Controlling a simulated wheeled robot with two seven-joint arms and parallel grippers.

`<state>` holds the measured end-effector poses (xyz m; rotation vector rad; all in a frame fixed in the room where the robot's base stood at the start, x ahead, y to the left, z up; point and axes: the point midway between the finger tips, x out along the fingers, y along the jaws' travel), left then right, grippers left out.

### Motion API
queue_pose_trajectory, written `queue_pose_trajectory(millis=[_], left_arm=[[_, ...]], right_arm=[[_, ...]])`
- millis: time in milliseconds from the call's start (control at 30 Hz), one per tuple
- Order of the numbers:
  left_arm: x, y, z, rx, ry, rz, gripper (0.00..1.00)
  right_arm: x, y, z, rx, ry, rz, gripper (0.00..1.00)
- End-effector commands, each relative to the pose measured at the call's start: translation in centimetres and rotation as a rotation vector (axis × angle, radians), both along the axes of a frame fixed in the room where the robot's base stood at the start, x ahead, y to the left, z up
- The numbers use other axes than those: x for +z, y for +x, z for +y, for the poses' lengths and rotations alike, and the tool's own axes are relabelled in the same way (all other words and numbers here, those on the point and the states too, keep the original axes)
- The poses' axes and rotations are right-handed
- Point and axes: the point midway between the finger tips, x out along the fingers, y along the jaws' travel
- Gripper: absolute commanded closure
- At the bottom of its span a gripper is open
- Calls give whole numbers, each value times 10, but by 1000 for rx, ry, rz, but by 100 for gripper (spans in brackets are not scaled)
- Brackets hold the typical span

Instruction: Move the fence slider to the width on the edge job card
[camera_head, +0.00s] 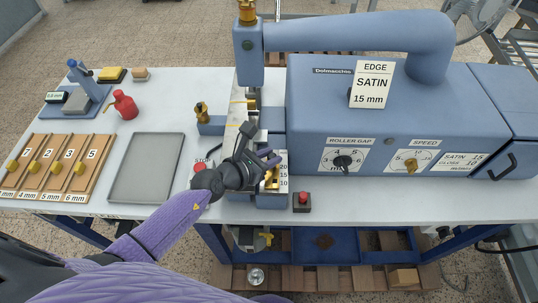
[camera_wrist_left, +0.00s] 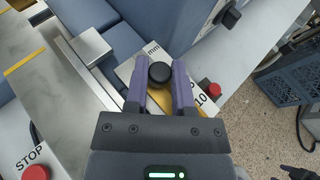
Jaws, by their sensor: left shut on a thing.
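The edge job card (camera_head: 371,84) stands on the blue machine and reads EDGE, SATIN, 15 mm. The fence slider's brass part (camera_head: 271,181) sits beside the white width scale (camera_head: 283,170), which shows 20, 15 and 10. My left gripper (camera_head: 270,160) is over the slider. In the left wrist view its purple fingers (camera_wrist_left: 160,80) are shut on the slider's black knob (camera_wrist_left: 159,73). The fingers and gripper body hide much of the scale, so I cannot read the exact setting.
A red STOP button (camera_wrist_left: 36,172) is left of the gripper and another red button (camera_head: 303,197) is right of it. A grey tray (camera_head: 146,167), numbered wooden boards (camera_head: 55,165) and a red bottle (camera_head: 125,104) are on the left. The table's front edge is near.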

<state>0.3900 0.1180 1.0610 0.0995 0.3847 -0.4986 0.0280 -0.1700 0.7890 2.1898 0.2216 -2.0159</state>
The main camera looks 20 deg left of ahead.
Motion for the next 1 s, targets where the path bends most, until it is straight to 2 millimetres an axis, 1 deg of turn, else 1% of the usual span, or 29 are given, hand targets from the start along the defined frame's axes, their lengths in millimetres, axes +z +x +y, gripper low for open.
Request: queue_pose_trajectory(millis=[867,1000], left_arm=[[0,0,0,1,0,0,100],[-1,12,4,1,1,-2,100]], right_arm=[[0,0,1,0,1,0,35],[-5,0,1,0,1,0,35]])
